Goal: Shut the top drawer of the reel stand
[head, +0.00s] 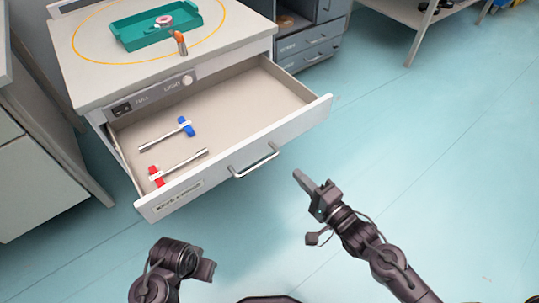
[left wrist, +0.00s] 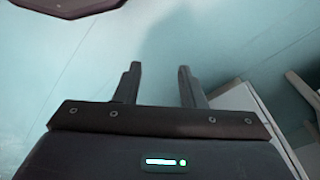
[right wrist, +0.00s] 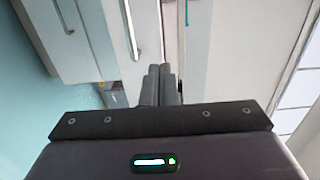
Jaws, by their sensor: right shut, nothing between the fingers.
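The reel stand (head: 88,88) is at the upper left of the head view. Its top drawer (head: 215,168) is pulled far out, with a bar handle (head: 256,162) on its white front. Two silver tools, one with a blue end (head: 186,126) and one with a red end (head: 156,176), lie inside. My right gripper (head: 299,177) is shut and empty, in front of the drawer and right of the handle, apart from it. Its closed fingers show in the right wrist view (right wrist: 162,72). My left gripper (left wrist: 158,75) is open and empty, with floor beyond it in the left wrist view.
A teal tray (head: 190,38) with a pink-and-white ring stands on the stand's top, inside a yellow outline. An orange-tipped item (head: 180,43) is beside it. A grey drawer unit (head: 312,45) stands behind. The floor right of the drawer is clear.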

